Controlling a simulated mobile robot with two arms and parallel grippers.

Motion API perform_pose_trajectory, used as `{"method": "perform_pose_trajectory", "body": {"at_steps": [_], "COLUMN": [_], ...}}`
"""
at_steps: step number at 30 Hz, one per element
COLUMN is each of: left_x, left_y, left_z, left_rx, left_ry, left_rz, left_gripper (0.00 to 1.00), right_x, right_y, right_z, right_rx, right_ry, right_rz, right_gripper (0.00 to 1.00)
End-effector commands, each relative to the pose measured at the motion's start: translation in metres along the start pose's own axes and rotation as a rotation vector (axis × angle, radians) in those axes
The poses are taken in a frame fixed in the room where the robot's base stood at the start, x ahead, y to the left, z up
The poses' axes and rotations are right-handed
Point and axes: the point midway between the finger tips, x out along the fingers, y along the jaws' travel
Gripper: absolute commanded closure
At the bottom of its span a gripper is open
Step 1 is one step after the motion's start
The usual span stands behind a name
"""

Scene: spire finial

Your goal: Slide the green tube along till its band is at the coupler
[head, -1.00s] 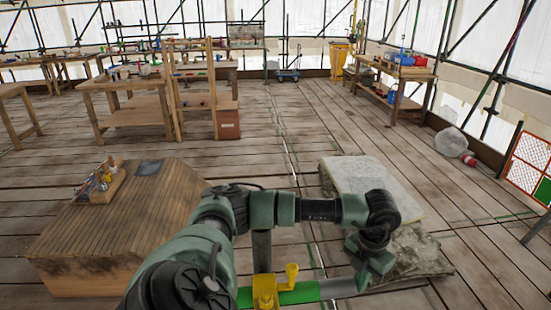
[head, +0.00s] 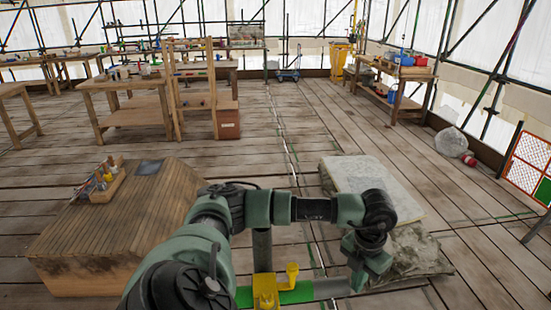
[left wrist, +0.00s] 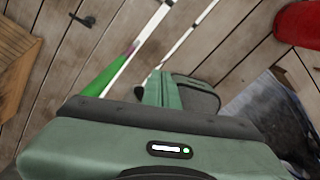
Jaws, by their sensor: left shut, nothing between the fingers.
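The green tube (head: 297,293) lies level at the bottom of the head view, with a pale grey length at its right end. I cannot make out a separate band. My left gripper (head: 357,281) is shut and empty, pointing down at the tube's right end, seemingly against it. In the left wrist view the gripper's body hides most of the tube; a green length shows at left (left wrist: 98,82). My right gripper is not in view.
A wooden box (head: 120,225) with a small tool tray (head: 102,183) stands at left. A pale slab (head: 365,180) on a draped, rough pile (head: 415,253) lies right behind my arm. Workbenches stand farther back. The plank floor between is mostly clear.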

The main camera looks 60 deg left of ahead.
Motion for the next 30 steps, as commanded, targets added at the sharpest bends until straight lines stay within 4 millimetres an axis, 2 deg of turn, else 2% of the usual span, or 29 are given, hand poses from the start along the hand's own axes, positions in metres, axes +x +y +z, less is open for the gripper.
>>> {"method": "perform_pose_trajectory", "body": {"at_steps": [11,30], "left_x": [-0.002,-0.046], "left_y": [-0.006,-0.006], "left_z": [0.011,0.011], "left_rx": [0.000,0.000], "left_ry": [-0.001,-0.002], "left_rz": [0.001,0.000], "left_gripper": [1.00,1.00], "right_x": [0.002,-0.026], "right_y": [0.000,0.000], "right_z": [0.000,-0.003], "right_rx": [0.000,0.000], "right_ry": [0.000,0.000], "right_rz": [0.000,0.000], "right_gripper": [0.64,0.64]}}
